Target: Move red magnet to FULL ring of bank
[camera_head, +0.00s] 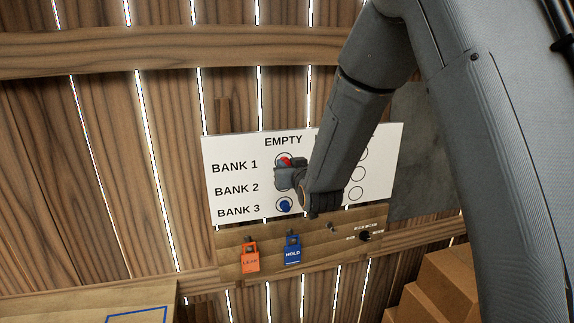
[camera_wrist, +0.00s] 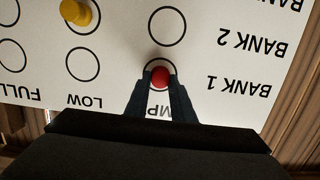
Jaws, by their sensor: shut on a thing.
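The red magnet (camera_wrist: 159,76) sits in the BANK 1 ring of the EMPTY column on the white board (camera_head: 235,152). Its red top also shows in the head view (camera_head: 285,161). My gripper (camera_wrist: 160,84) is shut on it, one finger on each side. The wrist view shows the board upside down, with the FULL column at its left edge. The BANK 1 FULL ring (camera_wrist: 12,55) is empty there. In the head view my arm hides the middle of the board and the LOW and FULL headings.
A yellow magnet (camera_wrist: 76,12) is at BANK 2 LOW. A blue magnet (camera_head: 285,205) is at BANK 3 EMPTY. Below the board, an orange LEAK tag (camera_head: 250,258) and a blue HOLD tag (camera_head: 292,252) hang on a wooden rail. Cardboard boxes (camera_head: 435,300) stand at lower right.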

